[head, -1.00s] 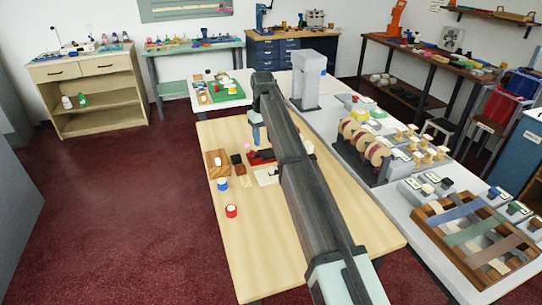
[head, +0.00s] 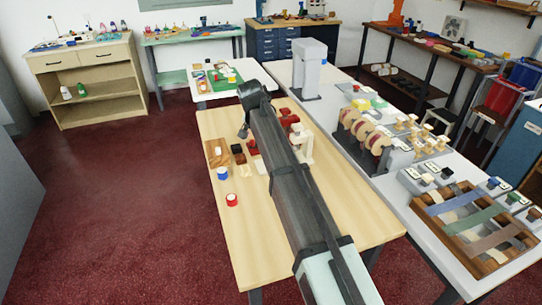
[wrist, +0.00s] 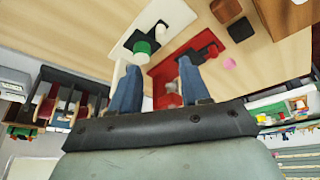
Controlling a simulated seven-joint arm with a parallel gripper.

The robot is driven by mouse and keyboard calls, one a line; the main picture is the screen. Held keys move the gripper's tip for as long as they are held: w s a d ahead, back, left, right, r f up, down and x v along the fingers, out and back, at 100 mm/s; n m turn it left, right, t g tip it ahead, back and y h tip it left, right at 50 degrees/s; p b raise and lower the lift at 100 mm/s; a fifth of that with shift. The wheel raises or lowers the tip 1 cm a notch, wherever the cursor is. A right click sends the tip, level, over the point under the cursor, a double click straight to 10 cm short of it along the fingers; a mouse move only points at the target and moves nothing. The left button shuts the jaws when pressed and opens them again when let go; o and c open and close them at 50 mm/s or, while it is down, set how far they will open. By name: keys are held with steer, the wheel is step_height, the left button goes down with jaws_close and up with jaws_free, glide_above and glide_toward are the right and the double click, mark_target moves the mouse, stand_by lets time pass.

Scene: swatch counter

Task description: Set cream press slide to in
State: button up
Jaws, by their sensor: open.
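The cream press shows in the head view as a cream upright (head: 305,146) right of my arm; the arm covers its middle. In the wrist view its cream base (wrist: 172,14) lies at upper left, with a black slide part (wrist: 145,39) and a green-topped piece (wrist: 141,49). I cannot tell the slide's position. My gripper (wrist: 159,66) is open, its two blue fingers apart. In the wrist view they overlap the red press's base (wrist: 165,70), below the cream base in the picture. I see nothing held between them; contact is unclear.
The red press (head: 287,119) stands just behind the cream one. A wooden block (head: 217,153), a blue-banded pot (head: 222,173) and a red-banded pot (head: 232,200) are on the left of the table. The table's front left (head: 250,245) is clear. Spools (head: 365,130) stand on the right counter.

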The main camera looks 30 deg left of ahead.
steer(key=shift+m, duration=0.7)
steer(key=x, duration=1.4)
steer(key=shift+w+r, duration=0.1)
jaws_close()
